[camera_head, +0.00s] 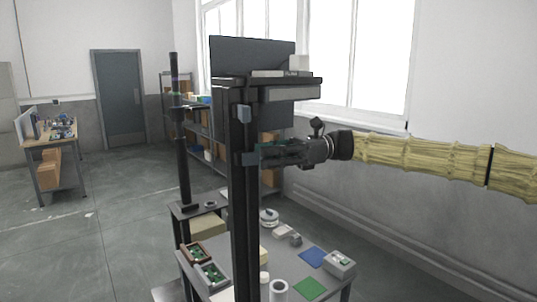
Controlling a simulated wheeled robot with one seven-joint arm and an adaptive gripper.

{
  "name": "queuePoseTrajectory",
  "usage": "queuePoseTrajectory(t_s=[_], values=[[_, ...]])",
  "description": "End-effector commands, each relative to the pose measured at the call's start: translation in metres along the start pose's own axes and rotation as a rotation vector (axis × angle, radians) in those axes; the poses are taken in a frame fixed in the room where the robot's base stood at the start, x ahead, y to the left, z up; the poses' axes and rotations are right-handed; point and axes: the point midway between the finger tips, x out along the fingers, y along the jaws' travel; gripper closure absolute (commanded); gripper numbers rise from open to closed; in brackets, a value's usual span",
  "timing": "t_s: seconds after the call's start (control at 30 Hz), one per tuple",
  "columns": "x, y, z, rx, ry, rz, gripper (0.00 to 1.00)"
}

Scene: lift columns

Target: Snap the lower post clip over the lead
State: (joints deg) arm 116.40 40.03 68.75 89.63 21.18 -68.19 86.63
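A dark lift column (238,205) stands upright over the workbench. A grey-blue upper clip (244,113) sits on the post, and a similar lower clip (244,158) sits below it. My gripper (262,155) reaches in from the right at the height of the lower clip, its tips close to the clip's right side. I cannot tell whether they touch it. The fingers are dark, small and overlapping, so their opening is unclear. A small teal patch shows at the fingers. I cannot make out the lead against the dark post, nor whether the lower clip is closed.
The column carries a shelf (268,84) with a dark monitor (252,56) above my gripper. A second thin black post (181,150) stands left.

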Motion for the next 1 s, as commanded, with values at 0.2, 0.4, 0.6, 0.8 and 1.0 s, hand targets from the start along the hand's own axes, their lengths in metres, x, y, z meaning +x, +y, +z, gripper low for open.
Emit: queuePoseTrajectory(t_s=[0.2,0.4,0.6,0.8,1.0], values=[[0.000,-0.001,0.000,0.000,0.000,-0.003,0.67],[-0.001,-0.001,0.001,-0.001,-0.001,-0.004,0.67],[-0.013,-0.001,0.001,-0.002,-0.001,-0.006,0.67],[-0.040,-0.001,0.001,-0.002,-0.001,-0.006,0.67],[-0.065,-0.001,0.001,-0.001,-0.001,-0.005,0.67]])
